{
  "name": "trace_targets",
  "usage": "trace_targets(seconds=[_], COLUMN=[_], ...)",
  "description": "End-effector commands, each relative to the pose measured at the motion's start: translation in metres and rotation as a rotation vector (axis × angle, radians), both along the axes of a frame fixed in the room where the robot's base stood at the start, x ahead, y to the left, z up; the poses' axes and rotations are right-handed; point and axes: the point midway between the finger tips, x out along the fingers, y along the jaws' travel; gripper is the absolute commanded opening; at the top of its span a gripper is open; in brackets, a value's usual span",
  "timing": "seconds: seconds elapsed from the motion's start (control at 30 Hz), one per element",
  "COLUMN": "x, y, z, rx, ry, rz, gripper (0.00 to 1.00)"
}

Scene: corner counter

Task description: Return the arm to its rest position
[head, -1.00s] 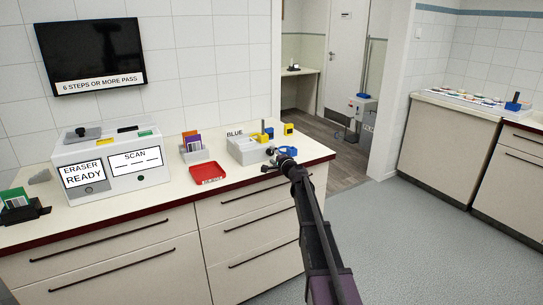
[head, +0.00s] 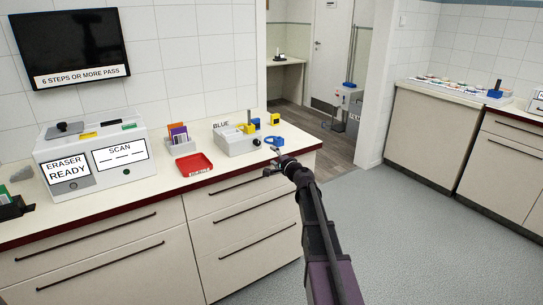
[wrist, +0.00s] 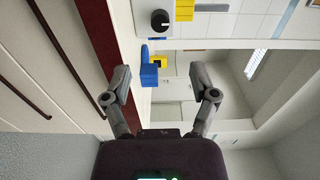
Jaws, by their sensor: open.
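My arm reaches up from the lower right in the head view. My gripper (head: 276,168) is at its far end, near the counter's right front edge, close to a blue ring-shaped object (head: 275,142). In the wrist view my gripper (wrist: 160,97) shows two grey fingers spread wide apart. Nothing is between the fingertips. A blue block (wrist: 149,76) shows beyond them, apart from both fingers.
The counter (head: 150,195) holds a white eraser box (head: 95,155), a card rack (head: 180,147), a red tray (head: 194,165), a grey bin (head: 238,143) and a yellow block (head: 274,119). Grey floor (head: 400,225) is open to the right.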

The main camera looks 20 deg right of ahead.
Motion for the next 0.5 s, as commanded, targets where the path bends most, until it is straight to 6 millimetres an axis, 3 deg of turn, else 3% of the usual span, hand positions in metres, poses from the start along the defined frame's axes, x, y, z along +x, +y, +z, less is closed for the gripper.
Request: trace_targets(seconds=[0.5], x=[-0.0031], y=[0.0065], z=[-0.0017], rx=[-0.017], ry=[0.005], rz=[0.015], gripper=[0.75])
